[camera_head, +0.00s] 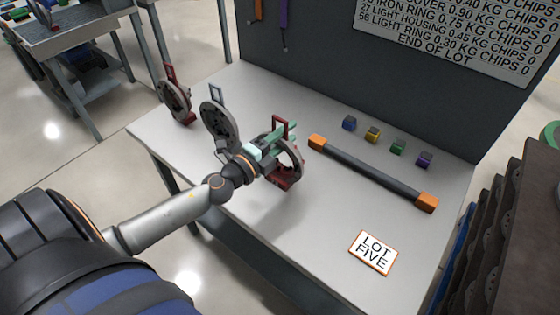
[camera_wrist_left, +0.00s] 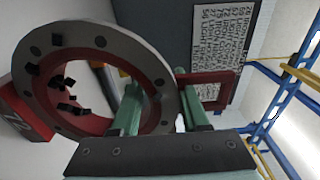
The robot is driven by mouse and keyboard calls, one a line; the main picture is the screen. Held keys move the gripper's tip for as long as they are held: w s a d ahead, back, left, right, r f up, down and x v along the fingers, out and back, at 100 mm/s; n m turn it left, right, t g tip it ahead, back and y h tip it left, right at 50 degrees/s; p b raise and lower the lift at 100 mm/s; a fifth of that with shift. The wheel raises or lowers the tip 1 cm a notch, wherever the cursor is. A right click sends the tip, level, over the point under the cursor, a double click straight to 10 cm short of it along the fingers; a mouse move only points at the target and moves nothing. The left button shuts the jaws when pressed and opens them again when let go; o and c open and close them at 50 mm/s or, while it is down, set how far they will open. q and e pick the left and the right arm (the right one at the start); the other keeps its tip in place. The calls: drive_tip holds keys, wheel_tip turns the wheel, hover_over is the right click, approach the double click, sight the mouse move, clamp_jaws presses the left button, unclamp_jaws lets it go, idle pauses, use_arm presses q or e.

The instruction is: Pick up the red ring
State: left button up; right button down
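A grey-faced ring with a red body and red loop handle (camera_head: 288,178) stands on the table at my left gripper (camera_head: 283,137). It also shows in the left wrist view (camera_wrist_left: 155,62), with its red loop to the right. My left gripper (camera_wrist_left: 160,108) has its green fingers apart, on either side of the ring's rim; a pale gap shows beside the right finger. Firm contact cannot be made out. A second ring with a red body and handle (camera_head: 175,97) stands at the table's far left. My right gripper is in neither view.
A grey ring with a grey handle (camera_head: 214,118) stands left of my gripper. A dark bar with orange ends (camera_head: 372,173), several small coloured blocks (camera_head: 373,134) and a LOT FIVE card (camera_head: 373,253) lie to the right on the table (camera_head: 320,225). A dark panel rises behind.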

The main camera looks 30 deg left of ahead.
use_arm(q)
clamp_jaws()
idle(0.9)
drive_tip(key=shift+r, duration=0.15)
